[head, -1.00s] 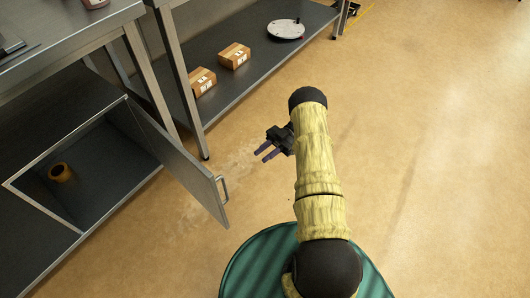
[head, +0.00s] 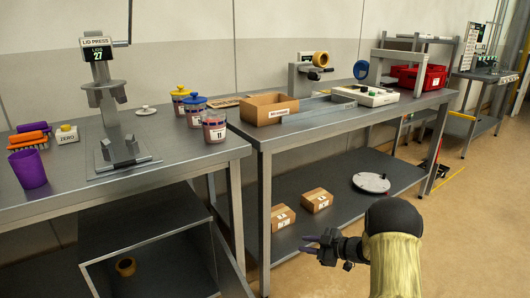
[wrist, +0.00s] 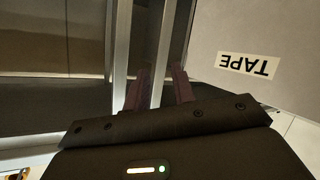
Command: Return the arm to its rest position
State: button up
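My arm (head: 395,262) shows at the lower right of the head view, its upper part cut off by the bottom edge. My gripper (head: 310,245) sticks out to its left, in front of the lower shelf, its dark purple fingers pointing left. In the wrist view the two fingers (wrist: 160,88) stand apart with nothing between them, so it is open and empty. Metal legs or edges show beyond the fingertips. A pale panel with an upside-down TAPE label (wrist: 247,65) is at the right of that view.
Boxes (head: 317,200) and a round plate (head: 371,182) lie on the lower shelf (head: 345,160). Workbenches hold a lid press (head: 105,110) and jars (head: 214,127). The floor (head: 480,215) at right is clear.

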jog(key=s+d+r+m+t+h, duration=0.2)
jog(key=s+d+r+m+h, duration=0.3)
jog(key=r+m+h, duration=0.45)
jog(key=s+a+f+m+g+h, duration=0.1)
jog(key=s+a+m+g, duration=0.15)
jog(key=s, duration=1.15)
jog(key=s+a+m+g+h, duration=0.15)
jog(key=s+m+g, duration=0.25)
jog(key=s, duration=0.9)
notch_tip(320, 180, up, 38)
jog(key=p, duration=3.8)
jog(key=shift+s, duration=0.15)
jog(key=shift+f+g, duration=0.15)
jog(key=shift+g, duration=0.1)
